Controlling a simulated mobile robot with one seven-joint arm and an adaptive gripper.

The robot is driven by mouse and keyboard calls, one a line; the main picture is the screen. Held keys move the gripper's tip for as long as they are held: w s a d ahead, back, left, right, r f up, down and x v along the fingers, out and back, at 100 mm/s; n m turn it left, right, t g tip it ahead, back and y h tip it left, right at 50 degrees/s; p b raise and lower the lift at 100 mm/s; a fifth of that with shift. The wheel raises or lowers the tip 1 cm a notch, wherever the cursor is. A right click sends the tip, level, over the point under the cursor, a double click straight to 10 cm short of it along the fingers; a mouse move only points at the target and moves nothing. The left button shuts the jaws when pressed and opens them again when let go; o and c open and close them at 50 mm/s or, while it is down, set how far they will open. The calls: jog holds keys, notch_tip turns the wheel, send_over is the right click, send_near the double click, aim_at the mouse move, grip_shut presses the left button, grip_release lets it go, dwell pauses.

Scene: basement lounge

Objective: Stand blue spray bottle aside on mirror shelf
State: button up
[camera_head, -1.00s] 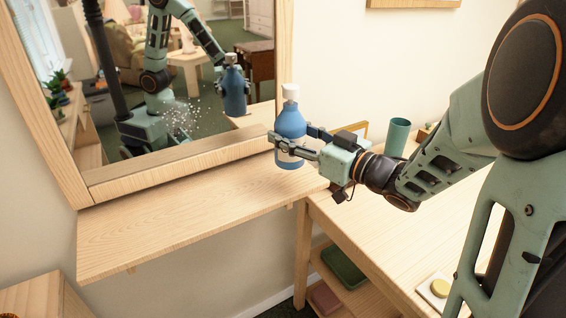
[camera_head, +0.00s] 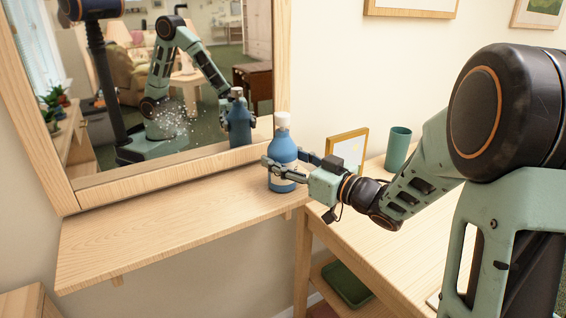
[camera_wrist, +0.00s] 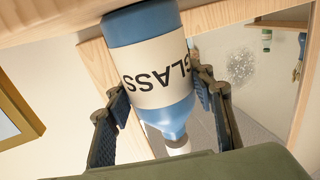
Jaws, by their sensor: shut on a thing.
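The blue spray bottle (camera_head: 283,149) has a white cap and a pale label. It is upright at the right end of the wooden mirror shelf (camera_head: 150,235), close to the mirror frame. My gripper (camera_head: 284,168) is shut on it from the right, with a finger on each side of its body. In the wrist view the bottle (camera_wrist: 150,65) appears upside down, its label reading "GLASS", between the fingers (camera_wrist: 162,95). Its base is at the shelf surface; I cannot tell whether it touches or hovers slightly. The mirror (camera_head: 190,110) carries a patch of white specks.
A wooden table (camera_head: 330,228) adjoins the shelf's right end, bearing a teal cup (camera_head: 398,148) and a small framed picture (camera_head: 347,150). A green tray (camera_head: 347,284) lies below the table. The left and middle of the shelf are bare.

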jog(key=shift+r, duration=0.15)
jog(key=shift+f, duration=0.2)
jog(key=o, duration=1.8)
jog(key=shift+r, duration=0.15)
jog(key=shift+s+d, duration=0.15)
jog(key=shift+d, duration=0.1)
jog(key=p+v, duration=0.1)
jog(key=v, duration=1)
jog(key=shift+s+d, duration=0.15)
jog(key=shift+s, duration=0.05)
